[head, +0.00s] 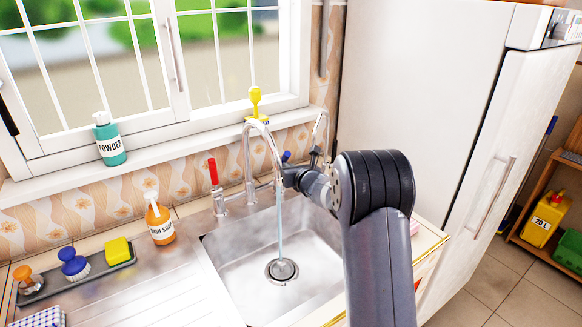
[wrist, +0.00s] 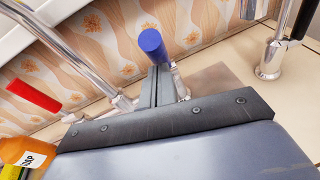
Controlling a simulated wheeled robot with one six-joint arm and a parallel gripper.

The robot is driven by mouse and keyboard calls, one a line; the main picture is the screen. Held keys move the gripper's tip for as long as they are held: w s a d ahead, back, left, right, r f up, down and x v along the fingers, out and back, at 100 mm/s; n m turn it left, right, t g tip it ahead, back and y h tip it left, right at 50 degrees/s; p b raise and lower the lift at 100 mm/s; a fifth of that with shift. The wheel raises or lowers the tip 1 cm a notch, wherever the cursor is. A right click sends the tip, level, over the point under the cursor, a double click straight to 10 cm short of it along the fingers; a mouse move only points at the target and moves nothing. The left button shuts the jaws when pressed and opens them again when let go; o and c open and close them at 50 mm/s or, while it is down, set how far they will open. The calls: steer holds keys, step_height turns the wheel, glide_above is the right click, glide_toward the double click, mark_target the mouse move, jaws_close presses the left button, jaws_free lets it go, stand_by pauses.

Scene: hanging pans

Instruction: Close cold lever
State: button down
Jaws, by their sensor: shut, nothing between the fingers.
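The cold lever has a blue handle (wrist: 152,45); it also shows in the head view (head: 286,156), just left of my arm's end and partly hidden by it. My gripper (wrist: 158,88) is shut and empty, its fingers pointing at the blue lever's base. They look very close to it, but I cannot tell whether they touch. The red lever (head: 212,171) stands upright at the left of the tap; it also shows in the wrist view (wrist: 33,96). The chrome spout (head: 262,133) arches over the sink, and a stream of water (head: 281,226) runs from it.
The steel sink (head: 235,262) lies below the tap. An orange soap bottle (head: 160,223) stands left of it, with a second chrome spout (head: 323,125) behind my gripper at right. A tall white fridge (head: 415,110) is on the right.

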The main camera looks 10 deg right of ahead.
steer(key=shift+w+a+r+g+h+p, duration=0.15)
steer(key=shift+w+r+g+p, duration=0.3)
steer(key=shift+p, duration=1.05)
steer(key=shift+w+a+r+g+h+p, duration=0.2)
steer(key=shift+r+g+p, duration=0.45)
steer(key=shift+p, duration=0.8)
steer(key=shift+w+a+r+p, duration=0.25)
steer(key=shift+w+r+p, duration=0.1)
steer(key=shift+w+p, duration=0.25)
steer(key=shift+w+a+r+p, duration=0.25)
steer(key=shift+w+r+p, duration=0.1)
steer(key=shift+w, duration=0.35)
steer(key=shift+w+r, duration=0.15)
steer(key=shift+r, duration=0.05)
steer(key=shift+a+r, duration=0.1)
steer(key=shift+r, duration=0.1)
